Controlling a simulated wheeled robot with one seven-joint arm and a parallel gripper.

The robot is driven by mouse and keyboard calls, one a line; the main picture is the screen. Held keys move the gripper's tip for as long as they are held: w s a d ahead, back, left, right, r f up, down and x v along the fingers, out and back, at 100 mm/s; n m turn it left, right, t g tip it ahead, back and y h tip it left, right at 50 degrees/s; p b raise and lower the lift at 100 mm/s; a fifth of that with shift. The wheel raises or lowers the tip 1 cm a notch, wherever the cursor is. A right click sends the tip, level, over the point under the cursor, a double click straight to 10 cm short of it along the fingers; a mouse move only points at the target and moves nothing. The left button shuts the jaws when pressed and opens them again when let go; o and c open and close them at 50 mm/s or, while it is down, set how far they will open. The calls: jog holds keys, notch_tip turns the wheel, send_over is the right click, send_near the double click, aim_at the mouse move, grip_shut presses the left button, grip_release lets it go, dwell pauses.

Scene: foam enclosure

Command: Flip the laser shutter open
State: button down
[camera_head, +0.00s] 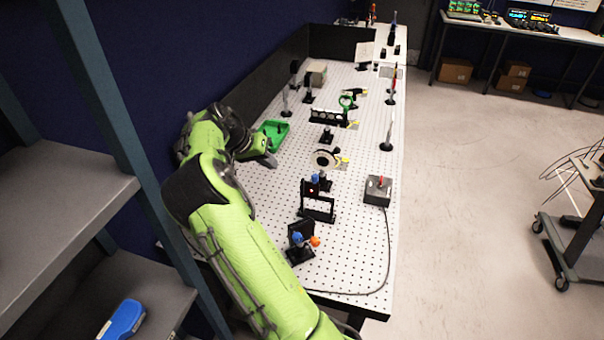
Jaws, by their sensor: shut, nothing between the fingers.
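My green arm reaches in from the bottom over the left side of the white perforated optical table (345,262). My gripper (270,160) is shut and empty, just below the green tray and left of the row of optics. A black mount with a blue knob and a small red spot (318,204) stands right of my gripper. Nearer stands a black plate on a base (300,242) with a blue and an orange knob. I cannot tell for sure which of these is the laser shutter. My gripper touches neither.
A grey box with a red lever (377,191) sits at the table's right edge, its cable running to the front. A green tray (273,133), a round disc mount (324,160) and several posts stand farther back. Grey shelves (60,195) are at left. Open floor lies right.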

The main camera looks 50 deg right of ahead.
jog(key=shift+d+f, duration=0.1)
jog(key=p, duration=0.2)
send_near(312, 185)
jog(key=w+x, duration=0.1)
jog(key=x, duration=0.4)
jog(key=shift+d, duration=0.15)
